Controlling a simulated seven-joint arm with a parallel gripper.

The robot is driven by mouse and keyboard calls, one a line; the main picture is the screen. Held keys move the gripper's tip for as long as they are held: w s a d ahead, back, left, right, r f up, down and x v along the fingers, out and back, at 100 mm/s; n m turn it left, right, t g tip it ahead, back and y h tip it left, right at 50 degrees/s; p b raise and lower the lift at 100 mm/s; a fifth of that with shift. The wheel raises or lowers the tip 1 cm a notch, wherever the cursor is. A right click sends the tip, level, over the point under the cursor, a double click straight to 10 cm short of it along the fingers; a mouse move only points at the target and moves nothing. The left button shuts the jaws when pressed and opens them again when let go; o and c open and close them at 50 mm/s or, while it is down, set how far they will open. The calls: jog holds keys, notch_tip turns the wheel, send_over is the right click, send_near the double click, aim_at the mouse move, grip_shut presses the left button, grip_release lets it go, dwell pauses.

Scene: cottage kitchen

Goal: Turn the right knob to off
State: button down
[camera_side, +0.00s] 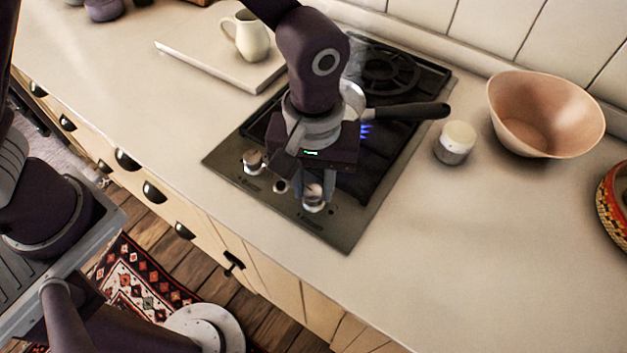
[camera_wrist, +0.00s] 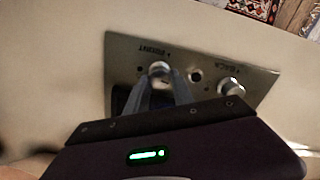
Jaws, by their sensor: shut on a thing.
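The cooktop (camera_side: 350,222) is set into the counter, with its control strip along the front edge. The right knob (camera_side: 315,203) is silver and sits near the front right corner; in the wrist view it is the knob on the left (camera_wrist: 159,68), by the "FRONT" mark. My gripper (camera_side: 311,188) points down at it and is shut on it, with a finger on either side. The fingers partly hide the knob, so its pointer cannot be read. The left knob (camera_side: 253,160) stands apart, at right in the wrist view (camera_wrist: 231,88). A blue flame (camera_side: 365,131) shows beside my gripper.
A pan with a dark handle (camera_side: 410,112) stands on the cooktop behind my gripper. A small jar (camera_side: 455,143) and a terracotta bowl (camera_side: 545,115) are to the right. A board (camera_side: 220,66) and a cream jug (camera_side: 248,38) are at upper left. The front right counter is clear.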

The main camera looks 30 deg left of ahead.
jog(key=m, duration=0.4)
jog(key=shift+w, duration=0.1)
jog(key=m, duration=0.4)
jog(key=shift+d, duration=0.1)
jog(key=m, duration=0.4)
jog(key=shift+d+m, duration=0.1)
jog(key=shift+m, duration=1.7)
jog(key=c, duration=1.1)
grip_release()
